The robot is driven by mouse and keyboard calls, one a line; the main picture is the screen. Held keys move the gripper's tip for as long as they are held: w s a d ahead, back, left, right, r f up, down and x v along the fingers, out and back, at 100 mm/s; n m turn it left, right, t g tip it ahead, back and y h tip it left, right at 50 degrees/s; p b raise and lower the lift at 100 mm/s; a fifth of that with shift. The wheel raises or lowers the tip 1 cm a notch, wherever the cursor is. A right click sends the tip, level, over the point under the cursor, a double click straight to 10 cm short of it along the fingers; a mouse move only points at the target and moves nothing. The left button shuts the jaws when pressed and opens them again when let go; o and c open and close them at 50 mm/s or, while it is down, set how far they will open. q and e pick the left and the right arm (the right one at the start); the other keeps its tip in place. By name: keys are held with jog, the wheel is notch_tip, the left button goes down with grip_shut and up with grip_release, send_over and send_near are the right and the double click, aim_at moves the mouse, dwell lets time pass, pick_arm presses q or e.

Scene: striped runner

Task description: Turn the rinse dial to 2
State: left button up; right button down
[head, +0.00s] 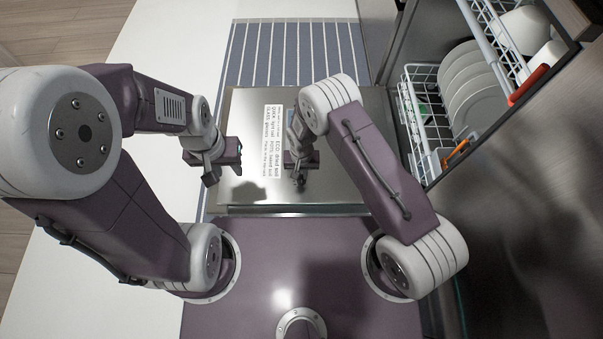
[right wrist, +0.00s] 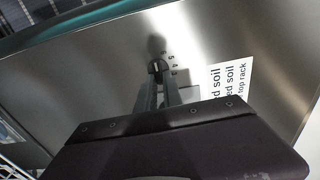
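The rinse dial (right wrist: 157,67) is a small dark knob on the brushed metal panel in the right wrist view. The digits 6, 5, 4 and 3 show beside it. The others and the dial's pointer are hidden or too small to read. My right gripper (right wrist: 157,78) has its fingertips on either side of the dial and looks shut on it. In the head view my right gripper (head: 301,168) is over the metal panel (head: 330,190) and hides the dial. My left gripper (head: 228,158) hovers at the panel's left side, away from the dial; its finger gap is unclear.
A white instruction label (head: 272,150) is on the panel, left of my right gripper; it also shows in the right wrist view (right wrist: 230,88). A striped runner (head: 295,50) lies beyond on the white counter (head: 165,45). A dish rack (head: 425,95) with plates (head: 475,95) stands at right.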

jog(key=shift+a+r+n+p, duration=0.1)
jog(key=shift+a+n+p, duration=0.05)
jog(key=shift+n+p, duration=0.9)
jog(key=shift+s+a+n+p, duration=0.15)
jog(key=shift+n+p, duration=0.3)
jog(key=shift+n, duration=1.4)
jog(key=c, duration=1.5)
grip_release()
notch_tip(320, 180, up, 9)
jog(key=p, duration=0.6)
